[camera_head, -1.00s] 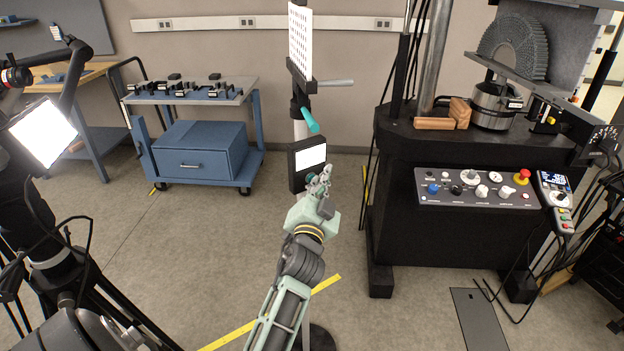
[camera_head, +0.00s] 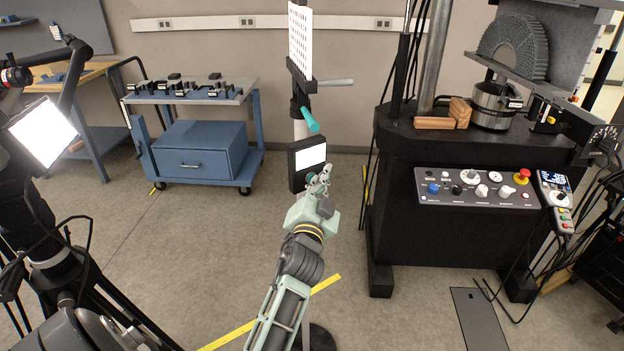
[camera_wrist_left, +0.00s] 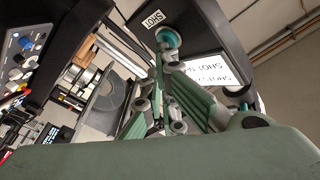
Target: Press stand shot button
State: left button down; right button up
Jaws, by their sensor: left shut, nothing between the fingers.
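The stand carries a black box (camera_head: 294,176) with a white lit screen (camera_head: 311,156). In the left wrist view the box (camera_wrist_left: 205,32) bears a "SHOT" label (camera_wrist_left: 154,19) beside a round teal button (camera_wrist_left: 168,38). The screen also shows there (camera_wrist_left: 205,70). My left gripper (camera_head: 322,178) is shut and empty, in front of the box at its lower right. In the left wrist view its fingertips (camera_wrist_left: 163,62) are at the button and seem to touch it; I cannot tell if it is pushed in. In the head view the gripper largely hides the button.
A teal handle (camera_head: 309,119) and a white dotted board (camera_head: 300,42) are above the box on the stand. A black test machine with a control panel (camera_head: 478,188) stands right. A blue cart (camera_head: 200,150) stands behind left. A bright lamp panel (camera_head: 48,132) is at far left.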

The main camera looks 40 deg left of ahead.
pick_arm(q)
jog(key=shift+s+d, duration=0.2)
jog(key=shift+d, duration=0.35)
jog(key=shift+s+d+b, duration=0.2)
jog(key=shift+s+d, duration=0.1)
jog(key=shift+d, duration=0.5)
jog(key=shift+s+d+b, duration=0.25)
jog(key=shift+d, duration=0.5)
jog(key=shift+s+d+b, duration=0.2)
jog(key=shift+s+d, duration=0.1)
jog(key=shift+d, duration=0.5)
jog(key=c, duration=2.5)
grip_release()
jog(key=shift+f, duration=0.1)
